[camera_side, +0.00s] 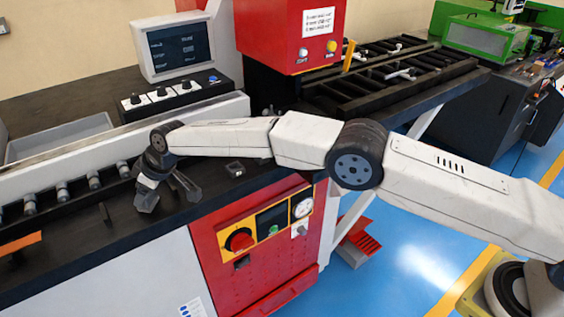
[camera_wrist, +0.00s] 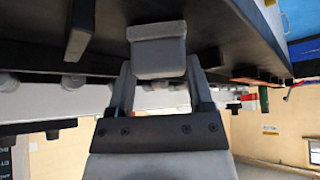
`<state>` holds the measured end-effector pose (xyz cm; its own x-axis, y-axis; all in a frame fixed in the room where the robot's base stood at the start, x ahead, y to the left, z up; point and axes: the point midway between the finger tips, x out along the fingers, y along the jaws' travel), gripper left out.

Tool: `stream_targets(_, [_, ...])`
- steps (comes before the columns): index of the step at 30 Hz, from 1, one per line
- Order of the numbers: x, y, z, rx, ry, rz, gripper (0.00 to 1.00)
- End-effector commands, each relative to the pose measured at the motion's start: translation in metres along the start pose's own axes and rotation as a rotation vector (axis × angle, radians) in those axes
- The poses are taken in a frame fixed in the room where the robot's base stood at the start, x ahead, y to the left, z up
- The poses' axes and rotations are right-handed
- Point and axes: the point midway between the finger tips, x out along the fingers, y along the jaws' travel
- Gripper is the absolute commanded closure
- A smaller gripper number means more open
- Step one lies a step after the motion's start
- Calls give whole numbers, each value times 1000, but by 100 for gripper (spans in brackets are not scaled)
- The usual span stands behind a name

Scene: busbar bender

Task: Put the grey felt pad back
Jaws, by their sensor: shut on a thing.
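My gripper (camera_side: 167,190) is low over the black bench top at the left of the side view, fingers angled down. In the wrist view my gripper (camera_wrist: 160,72) has a grey block-like piece (camera_wrist: 158,50) between its fingertips, which I take for the grey felt pad. The fingers are shut on it. In the side view the pad cannot be told apart from the dark fingers. I cannot tell whether the pad touches the bench. No marked spot for the pad can be made out.
The black bench top (camera_side: 100,238) is mostly clear in front of my gripper. A row of rollers (camera_side: 62,190) runs along the pale rail behind it. A small dark block (camera_side: 235,169) lies to the right. An orange piece (camera_side: 20,243) is at the left edge.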

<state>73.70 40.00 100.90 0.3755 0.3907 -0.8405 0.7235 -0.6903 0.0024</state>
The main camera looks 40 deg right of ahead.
Motion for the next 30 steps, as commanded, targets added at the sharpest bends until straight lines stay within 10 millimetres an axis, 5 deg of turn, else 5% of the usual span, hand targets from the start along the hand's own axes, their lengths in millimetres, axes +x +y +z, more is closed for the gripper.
stream_targets(11, [2,0,1,0,2,0,97])
stream_targets(12, [2,0,1,0,1,0,30])
stream_targets(15, [2,0,1,0,2,0,0])
stream_targets(30, [-4,0,-1,0,3,0,0])
